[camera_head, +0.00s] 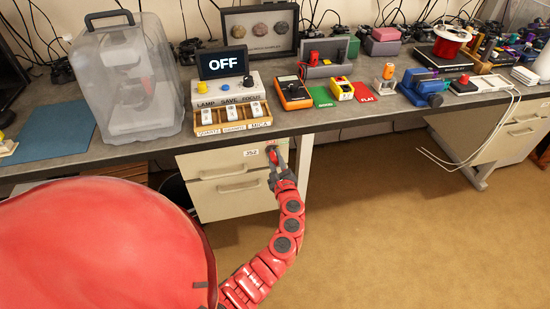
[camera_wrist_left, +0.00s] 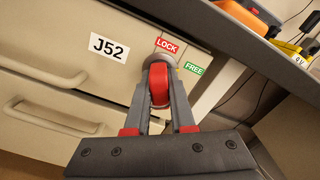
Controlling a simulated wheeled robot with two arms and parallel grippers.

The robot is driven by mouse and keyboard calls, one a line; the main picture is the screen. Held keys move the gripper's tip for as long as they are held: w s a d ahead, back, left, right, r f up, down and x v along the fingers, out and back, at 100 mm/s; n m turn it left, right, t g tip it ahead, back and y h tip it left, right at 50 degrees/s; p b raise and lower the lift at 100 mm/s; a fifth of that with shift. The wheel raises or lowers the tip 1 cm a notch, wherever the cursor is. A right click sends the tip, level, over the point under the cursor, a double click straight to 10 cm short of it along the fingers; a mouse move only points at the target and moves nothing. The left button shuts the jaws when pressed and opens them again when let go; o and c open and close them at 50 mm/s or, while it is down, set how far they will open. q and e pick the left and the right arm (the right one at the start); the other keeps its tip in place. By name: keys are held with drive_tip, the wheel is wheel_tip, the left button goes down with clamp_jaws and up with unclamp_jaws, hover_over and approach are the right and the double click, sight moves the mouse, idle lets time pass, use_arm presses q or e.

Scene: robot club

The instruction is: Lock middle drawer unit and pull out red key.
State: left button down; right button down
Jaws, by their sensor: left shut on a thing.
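A pale drawer unit (camera_head: 215,202) labelled J52 stands under the bench, and its drawers look shut. In the left wrist view its front (camera_wrist_left: 110,78) carries a red LOCK label (camera_wrist_left: 167,46) and a green FREE label (camera_wrist_left: 193,69) around a round grey lock (camera_wrist_left: 149,59). A red key (camera_wrist_left: 160,85) sits at this lock. My left gripper (camera_wrist_left: 160,82) is shut on the key head, one finger on each side; it also shows in the head view (camera_head: 273,158) at the unit's upper right corner. The fingers hide part of the lock. My right gripper is out of view.
The bench edge (camera_head: 350,122) overhangs just above my left gripper. A bench leg (camera_head: 304,165) stands just right of the unit. Another drawer unit (camera_head: 510,140) is at the far right, with white cables before it. The brown floor between is clear.

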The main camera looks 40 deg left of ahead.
use_arm(q)
drive_tip(key=shift+f+n+b, duration=0.1)
drive_tip(key=shift+n+b, duration=0.9)
drive_tip(key=shift+b, duration=0.05)
drive_tip(key=shift+n+b, duration=0.7)
drive_tip(key=shift+n, duration=0.1)
drive_tip(key=shift+n+b, duration=0.6)
drive_tip(key=shift+b, duration=0.15)
drive_tip(key=shift+n+b, duration=1.1)
